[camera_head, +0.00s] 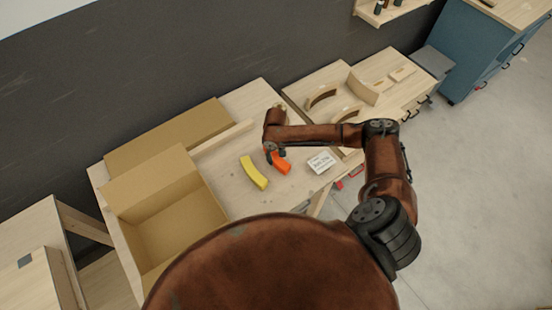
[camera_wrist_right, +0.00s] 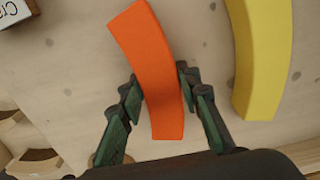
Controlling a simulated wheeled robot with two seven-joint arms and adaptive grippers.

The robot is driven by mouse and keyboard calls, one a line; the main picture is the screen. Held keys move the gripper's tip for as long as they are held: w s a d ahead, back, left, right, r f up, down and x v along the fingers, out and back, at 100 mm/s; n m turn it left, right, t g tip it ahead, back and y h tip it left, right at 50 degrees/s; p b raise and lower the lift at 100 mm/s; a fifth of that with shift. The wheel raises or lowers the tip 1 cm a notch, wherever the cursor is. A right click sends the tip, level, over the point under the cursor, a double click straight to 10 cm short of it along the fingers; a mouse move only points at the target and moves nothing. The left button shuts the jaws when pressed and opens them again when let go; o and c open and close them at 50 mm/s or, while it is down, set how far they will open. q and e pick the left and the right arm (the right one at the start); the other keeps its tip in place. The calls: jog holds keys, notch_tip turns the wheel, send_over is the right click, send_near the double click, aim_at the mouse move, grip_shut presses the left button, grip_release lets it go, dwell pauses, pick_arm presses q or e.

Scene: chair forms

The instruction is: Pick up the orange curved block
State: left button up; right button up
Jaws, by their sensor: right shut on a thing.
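The orange curved block (camera_head: 281,164) lies near the middle of the wooden table in the head view. In the right wrist view the orange curved block (camera_wrist_right: 150,65) runs between the two fingers. My right gripper (camera_head: 271,152) comes down over its upper end. In the wrist view my right gripper (camera_wrist_right: 160,92) is shut on the block, with one finger on each side. Whether the block touches the table or is slightly raised I cannot tell. My left gripper is not in view.
A yellow curved block (camera_head: 253,172) lies just left of the orange one, and shows in the wrist view (camera_wrist_right: 262,60). An open cardboard box (camera_head: 150,234) stands at the left. Curved wooden forms (camera_head: 322,96) stand at the back right.

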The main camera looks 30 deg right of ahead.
jog(key=c, duration=0.6)
jog(key=shift+o, duration=0.2)
jog(key=shift+r, duration=0.1)
